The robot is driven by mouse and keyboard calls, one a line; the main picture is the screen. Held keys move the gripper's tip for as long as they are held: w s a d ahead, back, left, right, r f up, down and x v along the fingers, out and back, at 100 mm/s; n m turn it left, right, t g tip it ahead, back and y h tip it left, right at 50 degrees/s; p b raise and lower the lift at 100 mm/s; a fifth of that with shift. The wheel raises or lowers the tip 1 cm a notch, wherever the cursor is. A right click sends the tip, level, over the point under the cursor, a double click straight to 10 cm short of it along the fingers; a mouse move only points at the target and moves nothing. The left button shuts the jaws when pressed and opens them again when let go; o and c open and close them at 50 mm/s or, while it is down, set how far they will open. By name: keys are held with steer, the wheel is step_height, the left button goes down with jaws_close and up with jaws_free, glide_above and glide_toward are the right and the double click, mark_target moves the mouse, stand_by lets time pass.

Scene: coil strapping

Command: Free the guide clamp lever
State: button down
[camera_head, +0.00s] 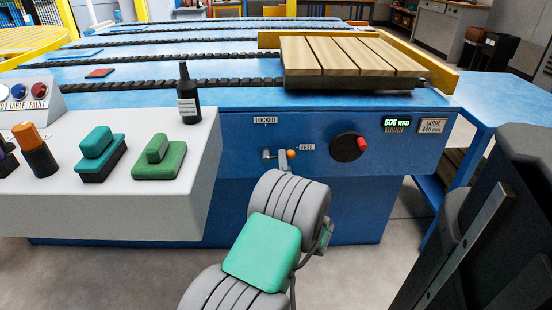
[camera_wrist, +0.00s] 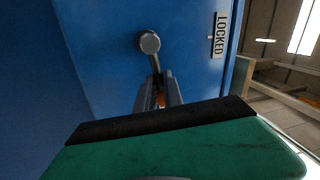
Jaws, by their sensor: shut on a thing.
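The guide clamp lever (camera_head: 281,154) is on the blue front panel, between the LOCKED label (camera_head: 265,120) above and the FREE label (camera_head: 307,147) to its right. It lies about level, pointing right toward FREE. In the wrist view, its round grey pivot cap (camera_wrist: 149,42) and thin shaft are clear, and the LOCKED label (camera_wrist: 220,35) shows sideways. My gripper (camera_wrist: 160,97) is shut on the lever's orange end, which shows only partly between the fingers. In the head view, my arm hides most of the gripper.
A black dial with a red knob (camera_head: 349,147) sits right of the lever, near the 505 mm display (camera_head: 397,124). A grey console (camera_head: 140,190) with a dark bottle (camera_head: 188,95) juts out at left. A wooden slatted pallet (camera_head: 350,57) rests above on the conveyor.

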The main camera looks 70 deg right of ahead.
steer(key=shift+s+d+r, duration=0.15)
steer(key=shift+s+r, duration=0.1)
steer(key=shift+r, duration=0.1)
steer(key=c, duration=1.4)
jaws_free()
steer(key=shift+s+f, duration=0.15)
steer(key=shift+c, duration=0.2)
steer(key=shift+w+f, duration=0.1)
steer(key=shift+w, duration=0.1)
steer(key=b+v, duration=0.1)
steer(key=v, duration=0.7)
